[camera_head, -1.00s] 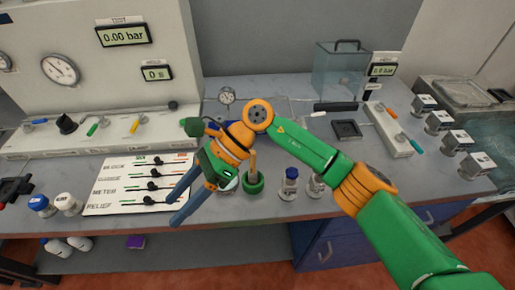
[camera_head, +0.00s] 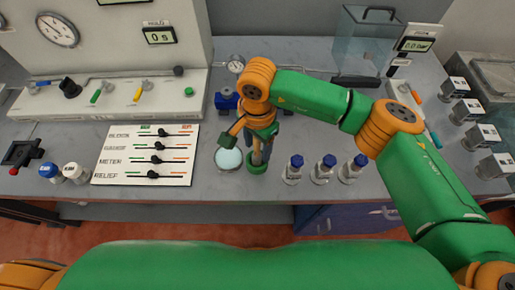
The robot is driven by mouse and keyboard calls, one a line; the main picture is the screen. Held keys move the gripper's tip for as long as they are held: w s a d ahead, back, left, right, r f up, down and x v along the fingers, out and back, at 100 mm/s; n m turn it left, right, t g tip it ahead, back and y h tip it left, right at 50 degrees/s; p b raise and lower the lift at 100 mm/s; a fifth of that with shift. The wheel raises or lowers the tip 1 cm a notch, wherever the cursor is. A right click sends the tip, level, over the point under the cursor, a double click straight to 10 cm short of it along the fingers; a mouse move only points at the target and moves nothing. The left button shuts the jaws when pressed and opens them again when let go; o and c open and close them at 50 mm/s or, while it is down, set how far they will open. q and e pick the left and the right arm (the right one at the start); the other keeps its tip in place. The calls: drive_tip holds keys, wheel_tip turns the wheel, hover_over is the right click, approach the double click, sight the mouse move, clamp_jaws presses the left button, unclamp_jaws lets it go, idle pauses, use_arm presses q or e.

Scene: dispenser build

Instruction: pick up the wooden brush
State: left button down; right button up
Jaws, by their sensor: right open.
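The wooden brush (camera_head: 257,150) stands upright in a small green holder (camera_head: 257,166) near the front of the bench. Only part of its pale handle shows; the rest is hidden by the holder and my gripper. My right gripper (camera_head: 264,150) is open and points down at the brush, with its blue fingers close around or beside the handle. I cannot tell whether they touch it. My left gripper is not in view.
A pale round dish (camera_head: 228,160) sits just left of the holder. Several blue-capped bottles (camera_head: 322,170) stand to the right. A slider panel (camera_head: 146,156) lies at left, with a blue valve piece (camera_head: 226,101) behind the dish.

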drive_tip(key=shift+s+a+r, duration=0.1)
drive_tip(key=shift+s, duration=0.1)
clamp_jaws()
drive_tip(key=shift+w, duration=0.1)
wheel_tip(320, 180, up, 2)
drive_tip(key=shift+r+b, duration=0.2)
drive_tip(key=shift+b, duration=0.35)
drive_tip(key=s+r+b, duration=0.6)
drive_tip(key=s+r, duration=0.4)
drive_tip(key=s, duration=0.4)
drive_tip(key=shift+r, duration=0.3)
